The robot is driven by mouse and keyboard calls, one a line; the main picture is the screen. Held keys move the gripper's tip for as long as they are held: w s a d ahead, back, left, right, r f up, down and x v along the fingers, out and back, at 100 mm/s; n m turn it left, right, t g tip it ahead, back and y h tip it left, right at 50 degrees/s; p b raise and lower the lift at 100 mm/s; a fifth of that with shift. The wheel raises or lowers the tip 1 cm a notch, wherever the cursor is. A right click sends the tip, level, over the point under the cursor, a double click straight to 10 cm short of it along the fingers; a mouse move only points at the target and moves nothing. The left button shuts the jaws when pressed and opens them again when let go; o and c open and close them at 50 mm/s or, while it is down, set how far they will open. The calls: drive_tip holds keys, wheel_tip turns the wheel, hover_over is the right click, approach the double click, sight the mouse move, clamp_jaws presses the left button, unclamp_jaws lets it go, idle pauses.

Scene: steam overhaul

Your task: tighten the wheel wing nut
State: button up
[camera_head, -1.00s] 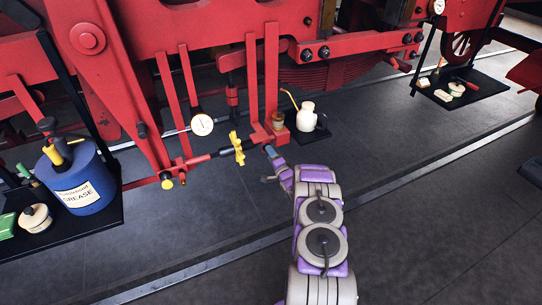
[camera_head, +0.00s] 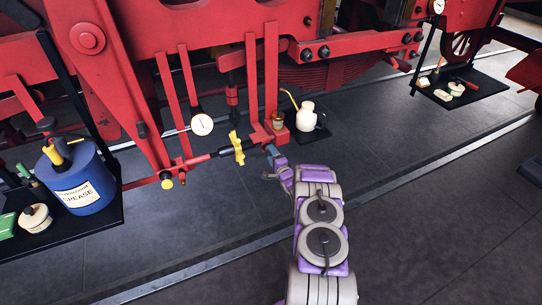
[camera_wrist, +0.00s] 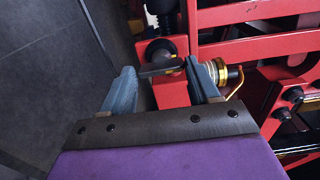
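My gripper (camera_head: 272,151) is in front of the lower end of a red upright bracket, with its fingers pointing at the red machine. In the wrist view its two blue-grey fingers (camera_wrist: 163,78) stand wide apart. A dark flat bar (camera_wrist: 161,69) lies across the gap between the fingertips, in front of a round black knob (camera_wrist: 160,50). I cannot tell whether the fingers touch the bar, nor whether it is the wheel wing nut. A yellow wing-shaped piece (camera_head: 237,148) sits on a dark rod, left of my gripper and apart from it.
A brass cup (camera_head: 278,120) sits on the bracket beside the gripper, and a cream oil can (camera_head: 306,117) stands behind. A blue grease tub (camera_head: 79,181) is on a black tray at left. A dial gauge (camera_head: 202,125) is near the rods. The floor in front is clear.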

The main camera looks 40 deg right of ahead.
drive_tip(key=o, duration=0.4)
drive_tip(key=shift+d+f, duration=0.1)
drive_tip(key=shift+d, duration=0.1)
drive_tip(key=shift+a, duration=0.1)
drive_tip(key=shift+a, duration=0.1)
drive_tip(key=p+v, duration=0.2)
drive_tip(key=v, duration=1.5)
drive_tip(key=shift+s, duration=0.15)
drive_tip(key=shift+d, duration=0.25)
